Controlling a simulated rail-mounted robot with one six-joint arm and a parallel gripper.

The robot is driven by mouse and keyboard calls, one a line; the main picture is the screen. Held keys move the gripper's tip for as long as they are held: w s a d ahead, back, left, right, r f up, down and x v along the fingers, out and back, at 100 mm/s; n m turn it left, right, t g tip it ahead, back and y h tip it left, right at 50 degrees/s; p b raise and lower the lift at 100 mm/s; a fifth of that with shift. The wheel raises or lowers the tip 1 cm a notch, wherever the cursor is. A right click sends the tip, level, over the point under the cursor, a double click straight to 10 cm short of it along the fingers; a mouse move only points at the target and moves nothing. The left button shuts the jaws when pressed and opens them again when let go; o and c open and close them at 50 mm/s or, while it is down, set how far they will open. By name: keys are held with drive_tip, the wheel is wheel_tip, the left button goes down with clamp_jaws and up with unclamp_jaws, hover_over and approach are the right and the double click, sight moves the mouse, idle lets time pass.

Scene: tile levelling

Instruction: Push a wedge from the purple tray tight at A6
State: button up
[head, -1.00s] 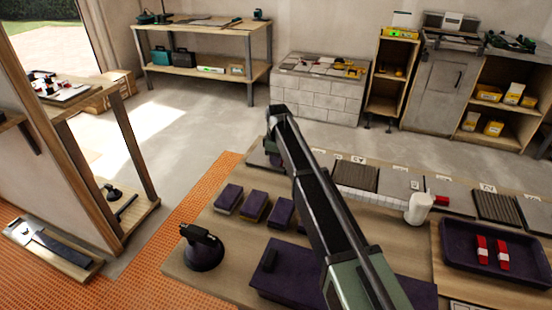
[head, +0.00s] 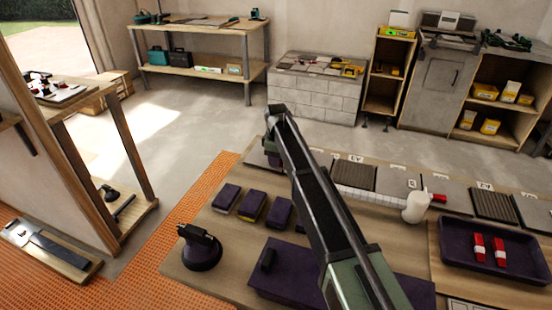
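A dark purple tray (head: 455,252) sits at the right of the wooden table, with two red wedges lying apart inside it, one left (head: 478,247) and one right (head: 501,251). A row of tiles runs along the table's far side, including a dark ribbed tile (head: 354,176) and another ribbed tile (head: 494,205). Small label cards stand behind the row; I cannot read A6 on any. A small red piece (head: 440,198) shows in the row beside a white lumpy object (head: 415,207). My dark arm crosses the middle; I cannot make out gripper fingers.
Several purple-topped blocks (head: 252,207) stand left of my arm. A dark suction cup (head: 201,247) stands at the table's left, and a purple case (head: 290,272) lies in front. Shelves and a block plinth (head: 315,92) line the back wall. Floor between is clear.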

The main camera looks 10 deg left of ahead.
drive_tip(key=shift+o, duration=1.1)
wheel_tip(320, 180, up, 11)
drive_tip(key=p, duration=1)
drive_tip(key=shift+p, duration=0.4)
drive_tip(key=shift+f, duration=0.1)
